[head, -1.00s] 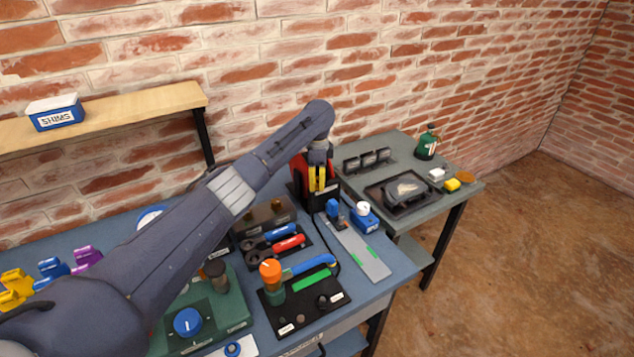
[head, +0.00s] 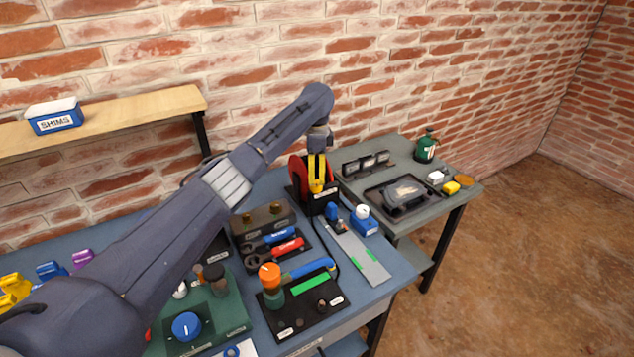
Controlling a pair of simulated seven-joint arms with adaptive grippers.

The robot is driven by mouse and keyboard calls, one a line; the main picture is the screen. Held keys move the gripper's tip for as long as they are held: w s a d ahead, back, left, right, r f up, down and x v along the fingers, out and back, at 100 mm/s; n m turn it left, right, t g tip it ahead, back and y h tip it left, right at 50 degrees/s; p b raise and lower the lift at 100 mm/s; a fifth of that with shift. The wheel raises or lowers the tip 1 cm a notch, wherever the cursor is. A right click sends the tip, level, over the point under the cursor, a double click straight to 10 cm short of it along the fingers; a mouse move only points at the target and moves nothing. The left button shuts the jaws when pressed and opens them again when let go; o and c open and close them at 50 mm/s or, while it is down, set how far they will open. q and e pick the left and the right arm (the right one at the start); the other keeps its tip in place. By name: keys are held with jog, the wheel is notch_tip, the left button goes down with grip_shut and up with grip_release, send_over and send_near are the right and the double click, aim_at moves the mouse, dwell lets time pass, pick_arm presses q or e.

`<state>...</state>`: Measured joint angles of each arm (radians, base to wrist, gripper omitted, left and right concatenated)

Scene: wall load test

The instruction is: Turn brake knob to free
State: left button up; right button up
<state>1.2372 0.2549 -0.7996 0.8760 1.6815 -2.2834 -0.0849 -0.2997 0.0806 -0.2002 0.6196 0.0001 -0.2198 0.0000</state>
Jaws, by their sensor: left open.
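My left arm comes in from the left, and my left gripper (head: 316,188) hangs with its yellow fingers pointing down. The gripper is open and in front of a red round part (head: 297,171) on a black stand (head: 320,202) at the back right of the blue bench. The fingers overlap this unit in the picture, so I cannot tell whether they touch it. A blue knob (head: 187,325) with a white pointer line sits on a green box (head: 226,318) at the front. The labels are too small to read, so I cannot tell which control is the brake knob. My right gripper is out of view.
A black panel (head: 284,324) carries an orange-topped knob (head: 269,272). A blue box with a white knob (head: 363,212) stands beside a grey plate (head: 362,255). A grey side table (head: 419,183) stands at the right. The shims box (head: 54,117) sits on a wooden shelf.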

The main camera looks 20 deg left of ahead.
aim_at(317, 183)
pick_arm(q)
notch_tip(317, 183, up, 6)
jog(key=shift+r, duration=0.25)
jog(key=shift+s, duration=0.1)
